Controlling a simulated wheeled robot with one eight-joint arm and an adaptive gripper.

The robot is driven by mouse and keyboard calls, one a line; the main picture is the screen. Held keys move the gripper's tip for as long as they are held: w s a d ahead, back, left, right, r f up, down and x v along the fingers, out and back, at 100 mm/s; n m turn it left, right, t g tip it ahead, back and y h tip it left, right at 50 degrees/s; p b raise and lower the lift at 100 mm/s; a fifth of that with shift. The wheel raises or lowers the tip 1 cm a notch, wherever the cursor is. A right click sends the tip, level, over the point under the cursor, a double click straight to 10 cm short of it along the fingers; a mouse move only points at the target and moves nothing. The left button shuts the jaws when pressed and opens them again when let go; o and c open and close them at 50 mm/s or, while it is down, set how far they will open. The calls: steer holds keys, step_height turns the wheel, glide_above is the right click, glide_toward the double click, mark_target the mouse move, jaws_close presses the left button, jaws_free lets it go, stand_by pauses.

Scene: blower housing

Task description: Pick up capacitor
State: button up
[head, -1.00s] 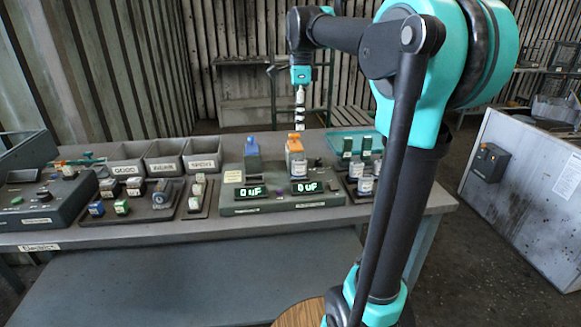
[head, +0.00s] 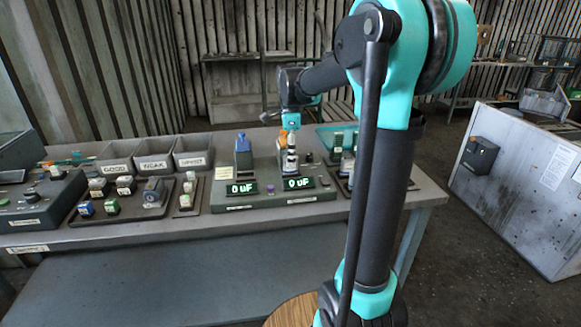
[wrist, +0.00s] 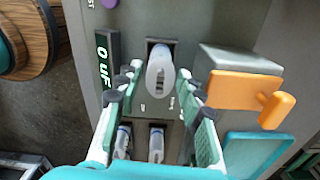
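A pale, round-topped capacitor (wrist: 160,74) stands upright in a socket of the test unit (head: 246,200), beside an orange lever (wrist: 245,92). My gripper (wrist: 156,82) is open in the wrist view, with one finger on each side of the capacitor and a visible gap to each. In the head view my gripper (head: 290,143) hangs low over the right half of the tester, and its fingers partly hide the capacitor and the orange lever. Two more capacitors sit between the lower parts of my fingers in the wrist view, a left one (wrist: 122,142) and a right one (wrist: 156,146).
The tester's displays, left (head: 242,188) and right (head: 299,183), read 0 uF. A blue lever (head: 242,143) stands left. Labelled bins, including GOOD (head: 120,168) and WEAK (head: 153,165), are at the back left. Small parts fill trays on both sides.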

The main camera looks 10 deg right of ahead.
steer(key=shift+f, duration=1.15)
steer(key=c, duration=0.8)
steer(key=shift+r, duration=0.1)
